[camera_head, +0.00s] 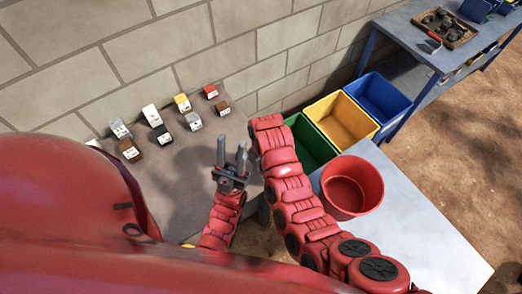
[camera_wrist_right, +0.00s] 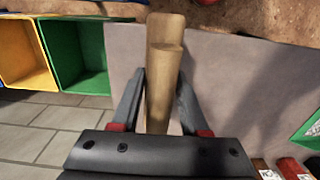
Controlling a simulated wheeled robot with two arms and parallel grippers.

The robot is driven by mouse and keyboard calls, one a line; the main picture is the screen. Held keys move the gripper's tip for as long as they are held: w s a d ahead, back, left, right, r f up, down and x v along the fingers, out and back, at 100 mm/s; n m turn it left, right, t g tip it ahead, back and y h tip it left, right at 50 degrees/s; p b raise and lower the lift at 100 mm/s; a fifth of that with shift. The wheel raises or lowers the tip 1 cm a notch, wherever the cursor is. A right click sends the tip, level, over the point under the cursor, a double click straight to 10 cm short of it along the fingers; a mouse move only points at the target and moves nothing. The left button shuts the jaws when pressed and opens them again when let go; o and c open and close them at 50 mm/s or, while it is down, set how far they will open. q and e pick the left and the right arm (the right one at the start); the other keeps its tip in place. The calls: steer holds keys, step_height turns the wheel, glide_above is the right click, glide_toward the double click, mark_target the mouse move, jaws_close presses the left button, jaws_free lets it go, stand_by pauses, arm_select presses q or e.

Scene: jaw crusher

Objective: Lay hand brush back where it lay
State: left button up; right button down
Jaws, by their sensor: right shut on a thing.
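The hand brush (camera_wrist_right: 162,85) shows in the right wrist view as a pale wooden piece, pointing away from the wrist. My right gripper (camera_wrist_right: 160,98) is shut on it, with one finger on each side. Its bristles cannot be made out. Behind it is a grey surface (camera_wrist_right: 245,75); the gap between them cannot be judged. In the head view my right arm hides its own gripper and the brush. My left gripper (camera_head: 232,160) is open and empty, fingers pointing up, over the grey table (camera_head: 178,185).
Small labelled blocks (camera_head: 183,103) stand in rows on the grey table by the wall. Green (camera_head: 312,145), yellow (camera_head: 343,118) and blue (camera_head: 378,97) bins and a red bucket (camera_head: 352,187) are right of my right arm. A workbench (camera_head: 400,30) holds a tray of dark lumps (camera_head: 442,25) and a trowel (camera_head: 431,44).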

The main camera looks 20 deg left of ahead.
steer(key=w+a+b, duration=0.1)
steer(key=w+b, duration=0.1)
steer(key=w+f+b, duration=0.1)
steer(key=w+b, duration=0.1)
steer(key=w+a+b, duration=0.1)
steer(key=w+b, duration=0.1)
steer(key=b, duration=0.1)
steer(key=shift+a+f, duration=0.2)
steer(key=shift+a, duration=0.1)
steer(key=shift+w+a+r+b, duration=0.15)
steer(key=shift+w+r+b, duration=0.15)
steer(key=shift+w+b, duration=0.15)
steer(key=shift+w+f+b, duration=0.1)
steer(key=shift+f+b, duration=0.05)
steer(key=shift+b, duration=0.4)
step_height(320, 180, down, 3)
steer(key=shift+f+b, duration=0.15)
steer(key=shift+b, duration=0.5)
